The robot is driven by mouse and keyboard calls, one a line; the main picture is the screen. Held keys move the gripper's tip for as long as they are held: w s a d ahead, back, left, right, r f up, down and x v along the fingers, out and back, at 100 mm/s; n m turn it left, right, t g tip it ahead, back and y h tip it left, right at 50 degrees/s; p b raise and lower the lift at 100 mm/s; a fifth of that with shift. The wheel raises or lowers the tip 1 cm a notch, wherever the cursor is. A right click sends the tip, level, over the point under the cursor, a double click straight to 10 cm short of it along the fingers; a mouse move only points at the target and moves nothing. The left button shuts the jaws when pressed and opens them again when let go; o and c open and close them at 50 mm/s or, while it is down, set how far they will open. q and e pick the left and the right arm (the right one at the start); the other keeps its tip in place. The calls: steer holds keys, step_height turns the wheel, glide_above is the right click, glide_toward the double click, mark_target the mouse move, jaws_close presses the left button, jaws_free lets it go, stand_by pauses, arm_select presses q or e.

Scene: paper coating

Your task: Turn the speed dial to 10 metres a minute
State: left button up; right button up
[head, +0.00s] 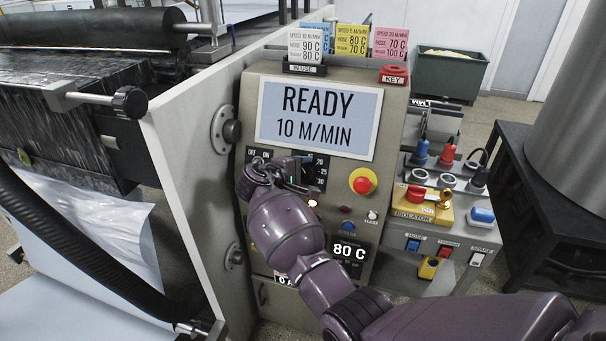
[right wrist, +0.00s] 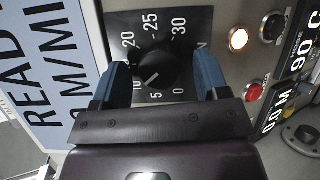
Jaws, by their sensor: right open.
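The speed dial (right wrist: 160,70) is a black knob on a black plate marked 0 to 30 in the right wrist view. Its white pointer line points to the lower left, at about the 10 mark, which is partly hidden by a finger. My right gripper (right wrist: 163,78) is open, its two blue fingers on either side of the knob; I cannot tell whether they touch it. In the head view my right gripper (head: 288,172) covers most of the dial, leaving part of its plate (head: 318,168) visible. The display (head: 318,118) reads READY 10 M/MIN. My left gripper is out of view.
A red emergency button on yellow (head: 362,182) sits right of the dial. An orange lamp (right wrist: 238,39) and small buttons are close by. An 80 C readout (head: 348,251) is lower down. Colour cards (head: 352,40) stand on top, beside a red key (head: 394,73). An isolator box (head: 425,207) is to the right.

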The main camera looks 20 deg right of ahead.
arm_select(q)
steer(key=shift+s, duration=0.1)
arm_select(e)
steer(key=shift+r, duration=0.2)
steer(key=shift+o, duration=1.2)
steer(key=r, duration=0.7)
steer(key=w+r+p, duration=0.1)
steer(key=r, duration=0.2)
steer(key=shift+w+r, duration=0.1)
steer(key=shift+r, duration=0.2)
steer(key=r, duration=0.1)
steer(key=s+r, duration=0.1)
steer(key=r, duration=0.2)
steer(key=shift+s+a, duration=0.1)
steer(key=shift+s, duration=0.3)
steer(key=shift+c, duration=1.2)
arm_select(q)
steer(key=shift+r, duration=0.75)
arm_select(e)
step_height(320, 180, up, 5)
glide_above(303, 178)
steer(key=shift+s, duration=0.1)
